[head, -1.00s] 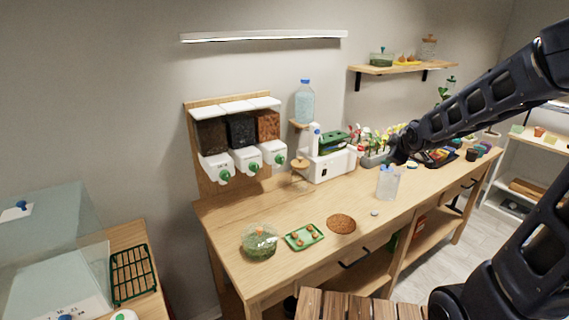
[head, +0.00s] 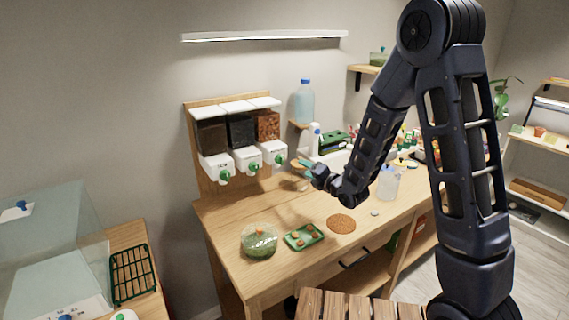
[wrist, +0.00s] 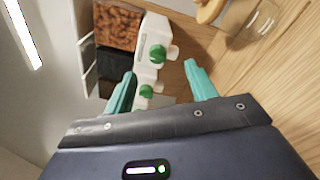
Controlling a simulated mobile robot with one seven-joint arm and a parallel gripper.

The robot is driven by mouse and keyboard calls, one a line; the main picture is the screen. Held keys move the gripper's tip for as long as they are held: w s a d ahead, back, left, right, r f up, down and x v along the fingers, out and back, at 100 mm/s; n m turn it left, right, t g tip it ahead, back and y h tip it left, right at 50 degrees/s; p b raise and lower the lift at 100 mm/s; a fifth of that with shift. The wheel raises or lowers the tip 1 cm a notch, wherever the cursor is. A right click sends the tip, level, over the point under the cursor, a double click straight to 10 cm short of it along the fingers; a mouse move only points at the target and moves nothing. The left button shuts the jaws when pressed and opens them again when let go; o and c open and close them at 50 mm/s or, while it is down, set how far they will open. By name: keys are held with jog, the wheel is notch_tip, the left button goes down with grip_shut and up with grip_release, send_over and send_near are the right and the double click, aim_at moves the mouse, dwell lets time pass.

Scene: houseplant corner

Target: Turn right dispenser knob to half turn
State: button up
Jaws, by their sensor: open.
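The right dispenser (head: 268,128) is on the wooden back panel, filled with orange-brown chunks. Its green knob (head: 280,159) is on its white front. In the wrist view the right knob (wrist: 157,53) is ahead, between the lines of my fingers, and the middle dispenser's green knob (wrist: 146,91) is just below it. My gripper (head: 303,168) is to the right of the right knob, apart from it. In the wrist view my gripper (wrist: 160,72) has its teal fingers spread with nothing held.
The left knob (head: 225,175) is farther left. A glass jar with a wooden lid (wrist: 210,10) is close to my gripper. A blue-capped bottle (head: 304,102) is on a small shelf behind. A green tray (head: 303,237) and terrarium bowl (head: 259,241) are on the bench.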

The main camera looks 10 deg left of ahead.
aim_at(283, 161)
jog(key=shift+n+y, duration=0.4)
jog(key=shift+n, duration=0.2)
jog(key=x, duration=0.3)
jog(key=s+x, duration=0.1)
jog(key=x, duration=0.3)
jog(key=a+f+x, duration=0.1)
jog(key=x, duration=0.3)
jog(key=shift+s+a, duration=0.15)
jog(key=shift+a, duration=0.1)
jog(key=shift+c, duration=0.3)
jog(key=c, duration=0.9)
